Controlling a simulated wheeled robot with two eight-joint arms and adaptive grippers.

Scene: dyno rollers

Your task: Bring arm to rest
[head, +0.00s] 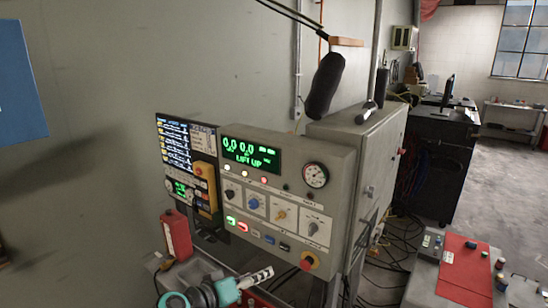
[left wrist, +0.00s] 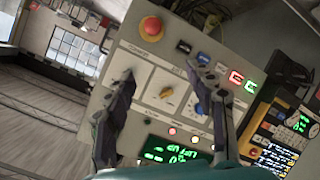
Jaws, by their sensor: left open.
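My left gripper (head: 258,277) is low in the middle of the head view, in front of the control panel (head: 330,152). Its teal arm comes in from the bottom. In the left wrist view the two dark fingers of the left gripper (left wrist: 160,72) stand apart with nothing held between them. The panel face (left wrist: 150,55) fills the background behind them, turned nearly upside down. A yellow-marked knob (left wrist: 166,92) shows in the gap; I cannot tell the exact distance to it. My right gripper is in neither view.
The panel has a green display (head: 250,150), a round gauge (head: 315,175), several knobs and a red emergency button (head: 309,261). A red bottle (head: 176,236) stands left of it. A red-topped console (head: 465,265) is at the lower right. Cables lie on the floor between.

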